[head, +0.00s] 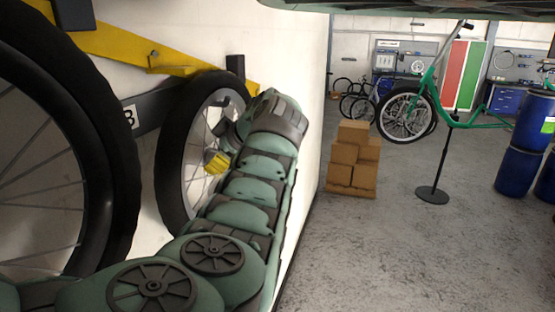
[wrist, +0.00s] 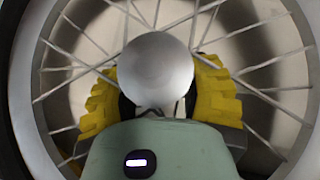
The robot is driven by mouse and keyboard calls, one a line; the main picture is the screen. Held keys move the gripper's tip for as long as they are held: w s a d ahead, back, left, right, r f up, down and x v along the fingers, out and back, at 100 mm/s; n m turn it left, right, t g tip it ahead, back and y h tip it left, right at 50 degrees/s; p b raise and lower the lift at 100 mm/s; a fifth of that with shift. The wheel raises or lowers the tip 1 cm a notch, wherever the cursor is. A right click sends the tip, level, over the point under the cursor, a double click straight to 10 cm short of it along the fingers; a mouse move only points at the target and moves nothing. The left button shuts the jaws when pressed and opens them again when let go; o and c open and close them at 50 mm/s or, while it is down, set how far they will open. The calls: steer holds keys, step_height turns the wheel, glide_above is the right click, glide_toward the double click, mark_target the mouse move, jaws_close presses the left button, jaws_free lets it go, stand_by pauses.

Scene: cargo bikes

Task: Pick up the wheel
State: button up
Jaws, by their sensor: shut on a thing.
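The wheel (head: 172,160) has a black tyre and silver spokes and hangs upright at the wall rack in the head view. In the wrist view its grey rim (wrist: 22,95) and spokes fill the picture, with the round silver hub (wrist: 156,70) in the middle. My gripper (head: 217,161) reaches to the wheel's centre. Its yellow fingers (wrist: 158,95) stand on both sides of the hub and are shut on it. The fingertips are partly hidden behind the hub.
A larger wheel (head: 118,150) stands close at the left. A yellow rack bar (head: 130,45) runs above along the white wall. Cardboard boxes (head: 353,160), a green bike (head: 425,95) on a stand and blue barrels (head: 520,150) stand to the right. The grey floor between is open.

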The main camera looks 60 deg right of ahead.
steer(key=shift+r, duration=0.1)
steer(key=shift+r, duration=0.65)
steer(key=s+d+b, duration=0.2)
steer(key=s+b, duration=0.1)
steer(key=s, duration=0.5)
steer(key=s+d+b, duration=0.3)
steer(key=s, duration=0.6)
steer(key=shift+b, duration=0.4)
steer(key=shift+s+r, duration=0.1)
steer(key=shift+s, duration=0.15)
